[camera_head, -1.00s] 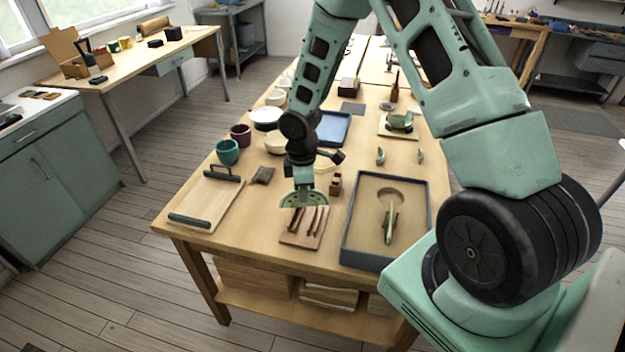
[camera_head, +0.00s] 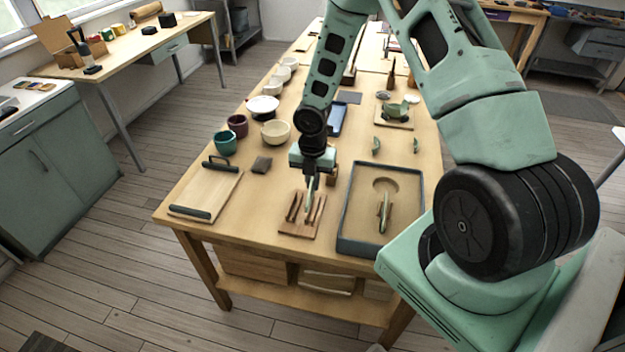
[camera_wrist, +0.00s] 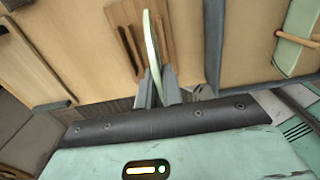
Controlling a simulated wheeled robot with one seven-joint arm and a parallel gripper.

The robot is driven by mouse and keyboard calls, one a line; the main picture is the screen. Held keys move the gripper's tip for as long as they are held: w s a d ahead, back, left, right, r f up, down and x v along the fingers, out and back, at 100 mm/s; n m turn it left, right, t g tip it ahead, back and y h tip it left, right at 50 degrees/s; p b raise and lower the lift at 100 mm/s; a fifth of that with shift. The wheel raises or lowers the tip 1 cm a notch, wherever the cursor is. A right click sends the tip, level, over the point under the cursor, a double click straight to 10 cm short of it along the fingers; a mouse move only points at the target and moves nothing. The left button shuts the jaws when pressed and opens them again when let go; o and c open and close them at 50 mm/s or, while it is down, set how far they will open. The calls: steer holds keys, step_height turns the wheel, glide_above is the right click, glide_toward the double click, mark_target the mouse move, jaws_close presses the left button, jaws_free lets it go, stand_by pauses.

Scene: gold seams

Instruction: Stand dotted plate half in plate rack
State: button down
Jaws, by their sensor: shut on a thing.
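The dotted plate half (camera_head: 310,194) is a pale green piece, now turned edge-on and upright. My gripper (camera_head: 311,180) is shut on it, and the wrist view shows the grey fingers (camera_wrist: 156,90) clasping the plate half (camera_wrist: 151,45). The plate rack (camera_head: 300,228) is a small wooden base with upright brown rails near the table's front edge. The plate half is over the rack, lined up between its rails in both views. I cannot tell whether its lower edge touches the rack (camera_wrist: 122,15). The dots are not visible at this angle.
A dark-rimmed tray (camera_head: 364,248) with another green piece (camera_head: 384,212) stands right of the rack. A board with dark handles (camera_head: 205,190) and a dark pouch (camera_head: 261,165) lie left. Cups and bowls (camera_head: 276,132) stand behind. Bare table lies between board and rack.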

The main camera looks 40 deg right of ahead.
mark_target(313, 193)
steer(key=shift+f+b, duration=1.75)
steer(key=shift+f, duration=0.15)
steer(key=shift+f+p, duration=0.15)
steer(key=shift+p, duration=0.35)
steer(key=shift+f, duration=0.35)
stand_by(0.5)
steer(key=shift+p, duration=0.45)
stand_by(1.3)
steer(key=shift+f+b, duration=0.65)
steer(key=shift+f, duration=0.65)
stand_by(1.7)
